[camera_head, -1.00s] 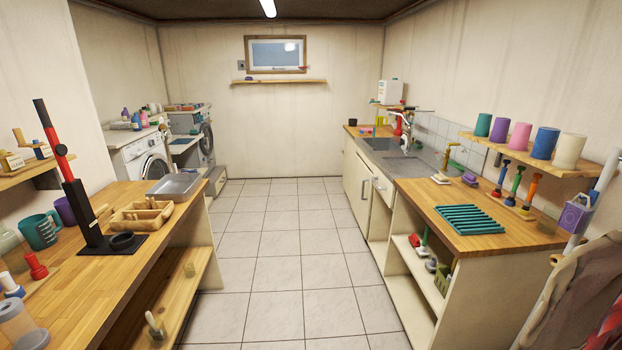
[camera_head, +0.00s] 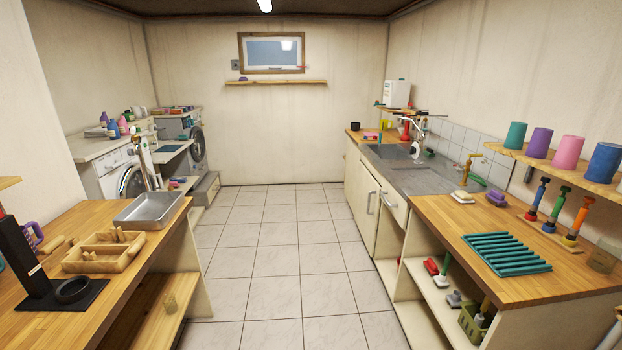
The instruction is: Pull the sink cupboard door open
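The sink cupboard door (camera_head: 361,209) is a cream panel under the grey sink counter (camera_head: 400,169), right of the aisle. It looks closed. A metal bar handle (camera_head: 370,203) stands upright near its right edge. A second cream front with a handle (camera_head: 389,200) is just to its right, under the near end of the sink. The door is still some way ahead of me. Neither of my grippers shows in the head view.
The tiled aisle (camera_head: 272,250) ahead is clear. A wooden bench (camera_head: 130,270) with a metal tray (camera_head: 150,208) and a wooden caddy (camera_head: 104,251) borders it on the left. A wooden counter (camera_head: 450,225) with a teal rack (camera_head: 506,253) and open shelves below borders it on the right.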

